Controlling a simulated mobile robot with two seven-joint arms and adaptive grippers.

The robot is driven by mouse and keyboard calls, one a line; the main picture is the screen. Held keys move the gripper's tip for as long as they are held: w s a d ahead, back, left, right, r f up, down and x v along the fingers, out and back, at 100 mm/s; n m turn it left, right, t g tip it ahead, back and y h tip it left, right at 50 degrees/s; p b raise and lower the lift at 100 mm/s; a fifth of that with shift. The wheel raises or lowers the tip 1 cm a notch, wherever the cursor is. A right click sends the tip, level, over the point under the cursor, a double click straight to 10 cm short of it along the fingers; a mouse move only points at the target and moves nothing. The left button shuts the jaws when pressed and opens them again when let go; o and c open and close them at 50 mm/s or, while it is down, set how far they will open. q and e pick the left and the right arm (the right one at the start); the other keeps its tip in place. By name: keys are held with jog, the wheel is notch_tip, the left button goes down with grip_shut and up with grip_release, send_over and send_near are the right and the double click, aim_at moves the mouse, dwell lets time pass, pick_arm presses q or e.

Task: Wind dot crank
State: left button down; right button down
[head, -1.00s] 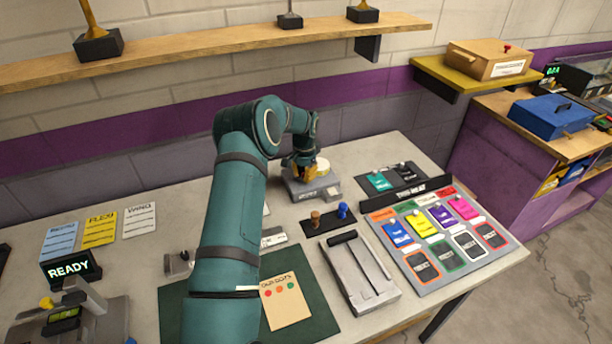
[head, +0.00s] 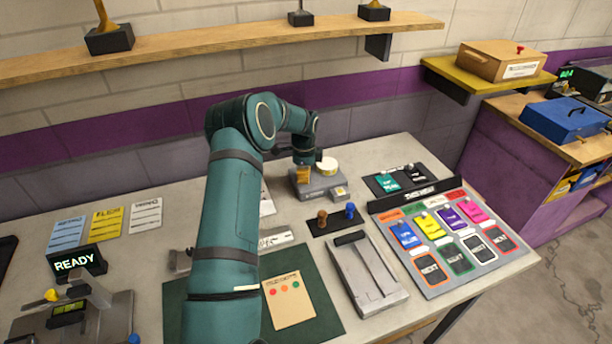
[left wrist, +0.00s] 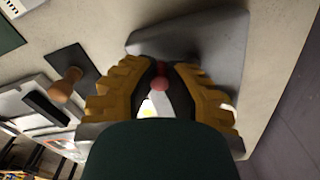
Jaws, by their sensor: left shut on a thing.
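The dot crank machine is a grey box (head: 322,190) with a white and yellow round part (head: 327,164) on top, at the back middle of the table. My left gripper (head: 303,174) is at the machine's left side, beside the round part. In the left wrist view, the yellow fingers of the left gripper (left wrist: 160,78) are closed in around a small red knob (left wrist: 159,84), with the grey machine body (left wrist: 215,38) beyond. The crank arm is mostly hidden by the gripper. My right gripper is not in view.
A black stand (head: 335,220) with a brown and a blue peg is in front of the machine. A grey slider device (head: 368,280) and a board with coloured cards (head: 450,240) lie to the right. A shelf (head: 220,42) runs above. A READY display (head: 76,262) is at left.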

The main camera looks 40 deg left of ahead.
pick_arm(q)
jog(key=shift+a+m, duration=0.15)
jog(key=shift+m, duration=0.35)
jog(key=c, duration=0.9)
grip_release()
jog(key=shift+r, duration=0.1)
notch_tip(320, 180, up, 12)
jog(key=shift+s, duration=0.1)
